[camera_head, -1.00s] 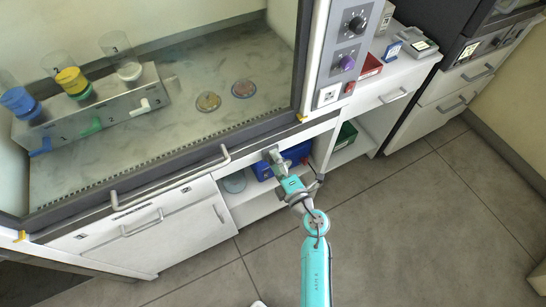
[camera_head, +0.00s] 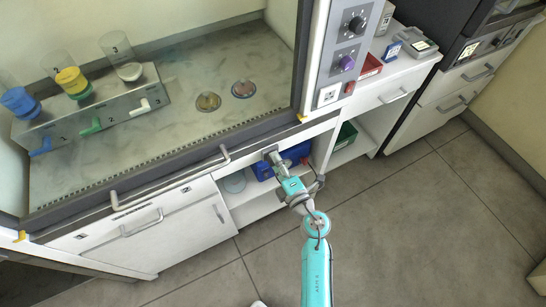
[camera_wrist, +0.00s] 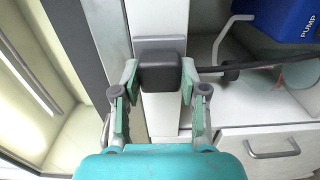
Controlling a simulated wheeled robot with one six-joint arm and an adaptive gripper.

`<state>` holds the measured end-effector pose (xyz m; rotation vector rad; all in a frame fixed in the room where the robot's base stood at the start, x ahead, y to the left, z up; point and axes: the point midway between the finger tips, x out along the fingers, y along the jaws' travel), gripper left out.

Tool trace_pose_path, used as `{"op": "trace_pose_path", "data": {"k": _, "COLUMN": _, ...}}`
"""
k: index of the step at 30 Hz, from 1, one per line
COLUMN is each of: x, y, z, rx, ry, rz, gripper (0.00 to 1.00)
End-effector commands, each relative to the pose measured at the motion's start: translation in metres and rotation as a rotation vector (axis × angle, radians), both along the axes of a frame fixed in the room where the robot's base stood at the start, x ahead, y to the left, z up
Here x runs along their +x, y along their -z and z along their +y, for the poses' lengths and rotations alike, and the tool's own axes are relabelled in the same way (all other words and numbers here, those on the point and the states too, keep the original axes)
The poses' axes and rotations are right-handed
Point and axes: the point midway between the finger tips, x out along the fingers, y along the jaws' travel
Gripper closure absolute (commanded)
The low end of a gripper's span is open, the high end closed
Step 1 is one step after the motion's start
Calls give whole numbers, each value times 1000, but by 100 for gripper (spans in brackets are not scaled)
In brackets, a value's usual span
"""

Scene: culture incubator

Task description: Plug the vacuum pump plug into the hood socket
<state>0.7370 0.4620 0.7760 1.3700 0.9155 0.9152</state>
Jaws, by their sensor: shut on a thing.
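My gripper (camera_wrist: 160,80) is shut on a dark grey block-shaped plug (camera_wrist: 160,73), with one finger on each side of it. A black cable (camera_wrist: 262,68) runs right from beside the gripper. Right behind the plug is a lighter grey plate (camera_wrist: 160,43) on a white panel, which looks like the hood socket. I cannot tell whether the plug touches it or sits in it. In the head view my gripper (camera_head: 272,155) is at the white front below the hood opening, and the plug is too small to make out. The blue vacuum pump (camera_head: 297,153) stands in the open shelf behind my arm.
A hood handle (camera_head: 212,160) is left of my gripper. A drawer handle (camera_wrist: 272,150) shows at lower right in the wrist view. The floor (camera_head: 420,220) to the right is clear.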

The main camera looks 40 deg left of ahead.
Motion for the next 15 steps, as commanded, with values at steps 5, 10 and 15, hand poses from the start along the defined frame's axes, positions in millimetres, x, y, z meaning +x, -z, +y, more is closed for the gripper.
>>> {"op": "trace_pose_path", "data": {"k": 5, "x": -2, "y": 0, "z": -6, "rx": 0, "ry": 1, "rz": 0, "gripper": 100}}
{"op": "trace_pose_path", "data": {"k": 10, "x": -5, "y": 0, "z": -11, "rx": 0, "ry": 1, "rz": 0, "gripper": 100}}
{"op": "trace_pose_path", "data": {"k": 15, "x": -7, "y": 0, "z": -17, "rx": 0, "ry": 0, "rz": 0, "gripper": 100}}
